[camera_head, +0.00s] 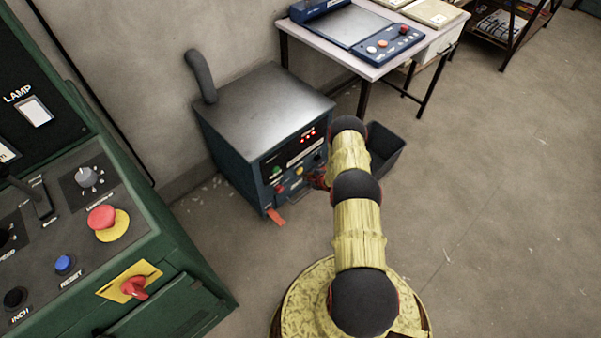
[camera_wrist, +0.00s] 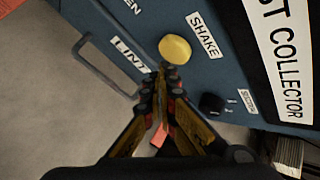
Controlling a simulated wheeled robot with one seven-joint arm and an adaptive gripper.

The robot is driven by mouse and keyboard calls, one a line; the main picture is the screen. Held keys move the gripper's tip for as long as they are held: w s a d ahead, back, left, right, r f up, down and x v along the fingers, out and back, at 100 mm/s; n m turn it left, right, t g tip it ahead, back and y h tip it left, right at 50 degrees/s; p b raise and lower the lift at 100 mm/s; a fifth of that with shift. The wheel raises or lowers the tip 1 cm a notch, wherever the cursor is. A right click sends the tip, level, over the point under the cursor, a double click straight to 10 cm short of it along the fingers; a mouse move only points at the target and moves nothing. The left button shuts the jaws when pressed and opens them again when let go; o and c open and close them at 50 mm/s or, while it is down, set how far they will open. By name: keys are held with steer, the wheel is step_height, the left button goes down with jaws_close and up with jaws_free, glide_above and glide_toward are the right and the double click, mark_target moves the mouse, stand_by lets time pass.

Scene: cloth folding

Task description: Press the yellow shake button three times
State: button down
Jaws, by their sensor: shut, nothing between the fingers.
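The yellow shake button (camera_wrist: 175,48) is a round cap on the blue front panel of the dust collector, beside the label SHAKE in the wrist view. My gripper (camera_wrist: 168,72) is shut and empty. Its fingertips lie just below the button in the picture; I cannot tell whether they touch it. In the head view, the dust collector (camera_head: 262,95) is a blue box with a grey metal top and a dark hose. My arm reaches to its front there and hides part of the panel.
A black knob (camera_wrist: 212,103) and a metal handle (camera_wrist: 98,70) by the label LINT are near the button. A green machine console (camera_head: 180,290) stands at left. A table (camera_head: 340,42) and a dark bin (camera_head: 388,150) are behind. The floor at right is clear.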

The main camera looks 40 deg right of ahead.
steer(key=shift+w, duration=0.15)
steer(key=shift+w, duration=0.25)
steer(key=shift+w+a, duration=0.1)
steer(key=shift+w, duration=0.7)
stand_by(1.5)
steer(key=shift+s+r, duration=0.1)
steer(key=shift+s, duration=1.1)
steer(key=s, duration=0.1)
steer(key=s+p, duration=0.1)
steer(key=s, duration=0.3)
steer(key=shift+d, duration=0.3)
stand_by(1.6)
